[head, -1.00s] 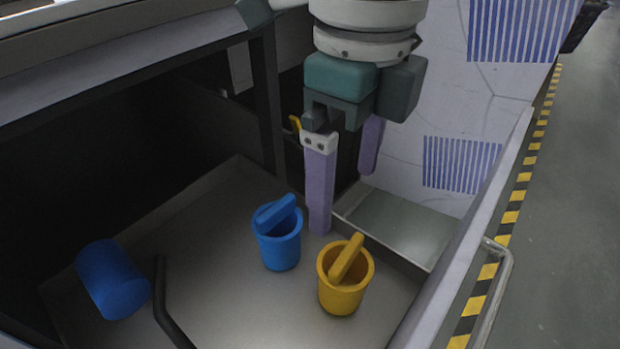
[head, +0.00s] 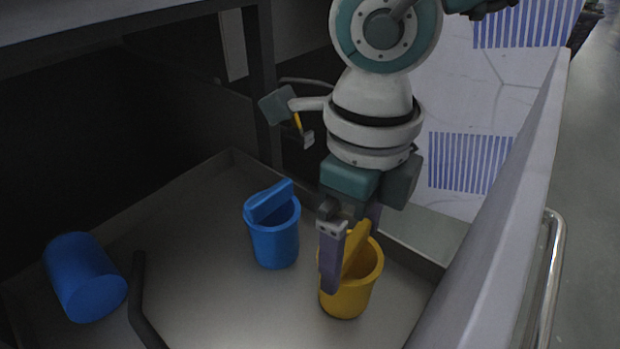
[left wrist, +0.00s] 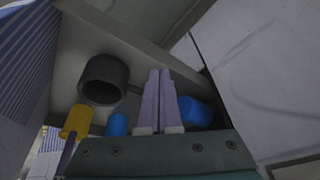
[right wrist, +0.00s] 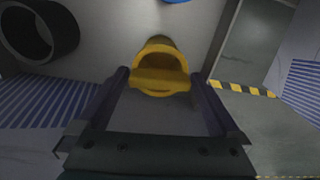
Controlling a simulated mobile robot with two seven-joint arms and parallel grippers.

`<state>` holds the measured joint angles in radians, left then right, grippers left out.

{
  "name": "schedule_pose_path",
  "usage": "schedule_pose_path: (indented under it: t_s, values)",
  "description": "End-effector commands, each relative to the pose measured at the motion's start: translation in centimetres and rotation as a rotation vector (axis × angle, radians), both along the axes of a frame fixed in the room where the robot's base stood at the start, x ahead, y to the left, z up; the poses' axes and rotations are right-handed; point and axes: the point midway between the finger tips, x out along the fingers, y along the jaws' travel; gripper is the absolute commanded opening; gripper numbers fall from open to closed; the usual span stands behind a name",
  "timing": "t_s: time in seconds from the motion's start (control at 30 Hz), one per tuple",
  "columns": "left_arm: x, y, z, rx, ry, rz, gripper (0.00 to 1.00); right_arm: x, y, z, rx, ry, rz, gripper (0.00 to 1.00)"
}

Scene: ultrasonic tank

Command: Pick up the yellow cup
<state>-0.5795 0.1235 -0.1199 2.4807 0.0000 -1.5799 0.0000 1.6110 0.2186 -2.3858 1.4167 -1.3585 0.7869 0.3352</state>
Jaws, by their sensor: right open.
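The yellow cup (head: 345,299) stands upright in the metal tank, its raised flat handle across the top. My right gripper (head: 350,250) is open and points down at the cup, with one purple finger in front of its near side and the other partly hidden behind. In the right wrist view the cup (right wrist: 160,68) lies between and beyond the two spread fingers (right wrist: 157,100). No grip on it shows. In the left wrist view my left gripper (left wrist: 160,85) has its fingers together with nothing between them; the cup (left wrist: 77,120) is to their left.
A blue cup (head: 275,246) with a handle stands just left of the yellow cup. A blue cylinder (head: 85,277) lies farther left, near a dark bent bar (head: 140,300). The tank's right wall (head: 490,220) is close. A dark hollow cylinder (left wrist: 103,80) shows in the left wrist view.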

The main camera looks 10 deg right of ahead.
Motion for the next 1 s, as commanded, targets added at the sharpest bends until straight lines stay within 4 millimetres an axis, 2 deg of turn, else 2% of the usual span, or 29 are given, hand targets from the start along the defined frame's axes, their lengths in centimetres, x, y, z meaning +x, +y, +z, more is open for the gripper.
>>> schedule_pose_path:
  t_s: [0.2, 1.0]
  values:
    - [0.01, -0.13, 0.04, -0.005, 0.000, 0.003, 0.00, 0.02, 0.03, -0.01, 0.001, -0.001, 0.000, 0.98]
    - [-0.01, -0.05, 0.01, -0.002, 0.001, 0.001, 0.00, 0.02, 0.03, 0.01, 0.001, -0.001, 0.000, 0.08]
